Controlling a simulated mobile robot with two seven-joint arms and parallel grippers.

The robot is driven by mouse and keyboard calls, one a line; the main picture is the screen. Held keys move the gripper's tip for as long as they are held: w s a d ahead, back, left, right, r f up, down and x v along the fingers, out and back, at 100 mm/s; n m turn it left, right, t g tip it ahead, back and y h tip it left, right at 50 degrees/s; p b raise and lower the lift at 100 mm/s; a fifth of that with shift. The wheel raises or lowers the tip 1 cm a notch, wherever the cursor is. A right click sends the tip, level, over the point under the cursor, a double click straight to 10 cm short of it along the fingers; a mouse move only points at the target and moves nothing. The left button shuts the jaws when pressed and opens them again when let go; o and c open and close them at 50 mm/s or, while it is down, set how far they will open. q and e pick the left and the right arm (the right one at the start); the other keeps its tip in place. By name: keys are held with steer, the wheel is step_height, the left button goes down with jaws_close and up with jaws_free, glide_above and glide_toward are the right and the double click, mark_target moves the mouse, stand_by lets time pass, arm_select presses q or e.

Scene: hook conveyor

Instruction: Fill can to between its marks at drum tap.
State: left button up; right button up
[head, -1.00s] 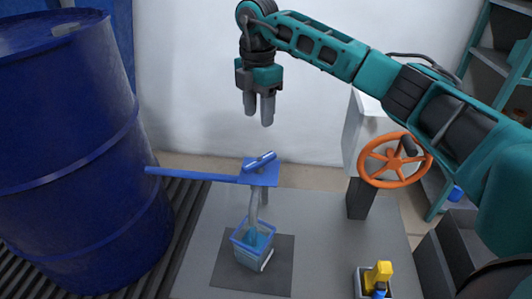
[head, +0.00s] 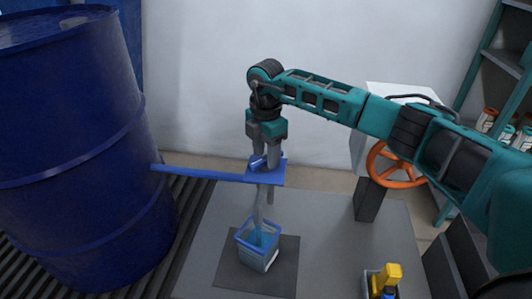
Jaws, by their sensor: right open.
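The blue drum (head: 70,150) stands at the left, with a blue pipe (head: 200,174) running right to the tap (head: 278,174). A pale stream (head: 260,207) falls from under the tap into the can (head: 258,257). The can is clear with a blue rim and stands on a dark square mat (head: 286,270). Bluish liquid shows inside; its level against the marks is too small to tell. My right gripper (head: 266,160) points down with open fingers at the tap's small blue lever, one finger on each side. Whether they touch it I cannot tell. My left gripper is not in view.
A yellow and blue item (head: 388,278) sits in a small holder at the table's front right. Shelves with jars (head: 488,120) are at the far right.

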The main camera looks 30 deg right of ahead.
steer(key=shift+c, duration=0.2)
jaws_close()
stand_by(0.3)
